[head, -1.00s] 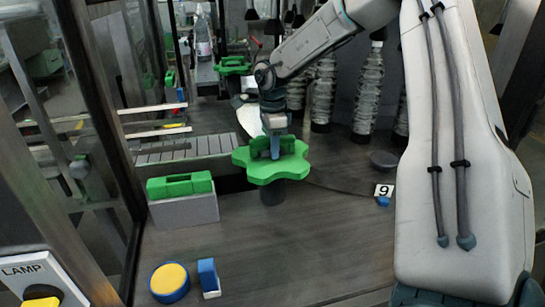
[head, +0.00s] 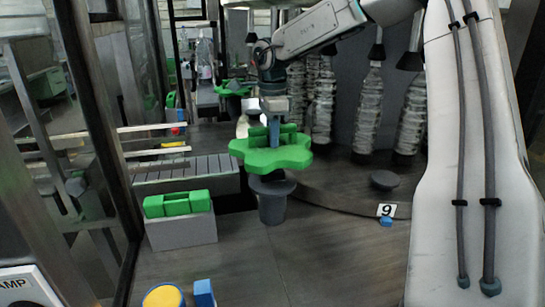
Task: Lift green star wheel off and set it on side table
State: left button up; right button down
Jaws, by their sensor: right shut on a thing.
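The green star wheel (head: 270,157) is a flat lobed disc with a raised grip on top. My right gripper (head: 273,138) points down and is shut on that grip. The wheel hangs level, a little above a dark grey hub (head: 271,200) with a flared top. A narrow gap shows between wheel and hub, though the wheel partly covers the view there. My left gripper is not in view. No side table can be made out for certain.
A green block on a grey stand (head: 182,232) is at left, near a conveyor (head: 188,175). A "9" tag (head: 386,210) and a small grey disc (head: 384,179) lie right. A yellow-topped blue knob (head: 164,296) is in front.

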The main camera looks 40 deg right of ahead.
jog(key=shift+r, duration=0.85)
jog(key=shift+w+r+p, duration=0.1)
jog(key=shift+r+p, duration=3.5)
jog(key=shift+d+f, duration=0.1)
